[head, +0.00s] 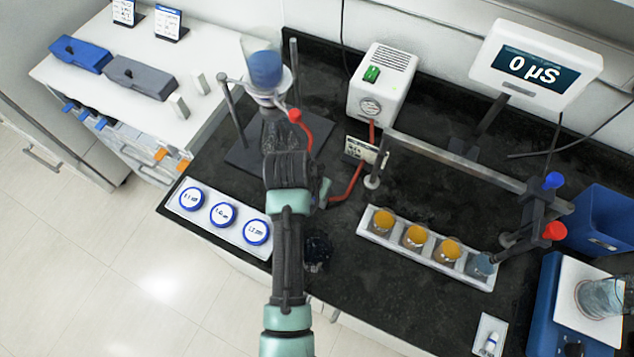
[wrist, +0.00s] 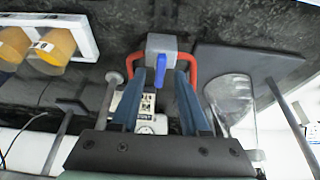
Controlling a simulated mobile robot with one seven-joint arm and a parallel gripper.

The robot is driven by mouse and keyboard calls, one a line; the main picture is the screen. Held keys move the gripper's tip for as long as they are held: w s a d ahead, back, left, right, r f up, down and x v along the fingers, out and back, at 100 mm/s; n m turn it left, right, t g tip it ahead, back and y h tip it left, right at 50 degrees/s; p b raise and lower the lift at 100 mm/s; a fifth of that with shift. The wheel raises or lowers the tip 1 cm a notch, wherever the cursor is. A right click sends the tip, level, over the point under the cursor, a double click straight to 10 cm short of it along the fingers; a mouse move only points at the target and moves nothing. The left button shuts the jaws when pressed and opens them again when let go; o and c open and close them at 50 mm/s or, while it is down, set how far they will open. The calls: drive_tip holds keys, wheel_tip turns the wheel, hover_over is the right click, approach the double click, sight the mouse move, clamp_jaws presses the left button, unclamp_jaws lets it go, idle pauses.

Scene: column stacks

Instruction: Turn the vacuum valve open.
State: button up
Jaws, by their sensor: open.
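The vacuum valve in the wrist view is a grey block (wrist: 162,44) with a short blue lever (wrist: 160,74). Red tubing (wrist: 196,68) leaves it on both sides, and the lever points down in the picture, across the tubing's run. My gripper (wrist: 160,82) is open, with one finger on each side of the lever; I cannot tell whether either finger touches it.
A glass filter funnel with blue liquid (head: 266,72) stands close behind my gripper, with thin posts around it. A white pump (head: 382,84) with a green switch stands behind right.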

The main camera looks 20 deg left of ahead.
drive_tip(key=shift+f, duration=0.1)
clamp_jaws()
drive_tip(key=shift+d+n+p, duration=0.1)
drive_tip(key=shift+n+p, duration=0.2)
drive_tip(key=shift+n, duration=0.1)
drive_tip(key=n+y+p, duration=0.1)
drive_tip(key=n, duration=0.2)
drive_tip(key=shift+d+p, duration=0.15)
drive_tip(key=shift+p, duration=0.15)
drive_tip(key=n+y, duration=0.1)
drive_tip(key=n, duration=0.1)
drive_tip(key=n+y, duration=0.1)
drive_tip(key=n, duration=0.1)
drive_tip(key=shift+w+d+g+p, duration=0.15)
drive_tip(key=shift+w+g+p, duration=0.05)
drive_tip(key=shift+g+p, duration=0.2)
drive_tip(key=n, duration=0.2)
drive_tip(key=n+g+y+b, duration=0.1)
drive_tip(key=n, duration=0.2)
drive_tip(key=shift+w+d, duration=0.1)
drive_tip(key=shift+w, duration=0.1)
drive_tip(key=n+g+b, duration=0.1)
drive_tip(key=n, duration=0.1)
drive_tip(key=n+g+b, duration=0.1)
drive_tip(key=n, duration=0.2)
drive_tip(key=shift+w+y, duration=0.15)
drive_tip(key=shift+y, duration=0.25)
drive_tip(key=shift+g+b, duration=0.3)
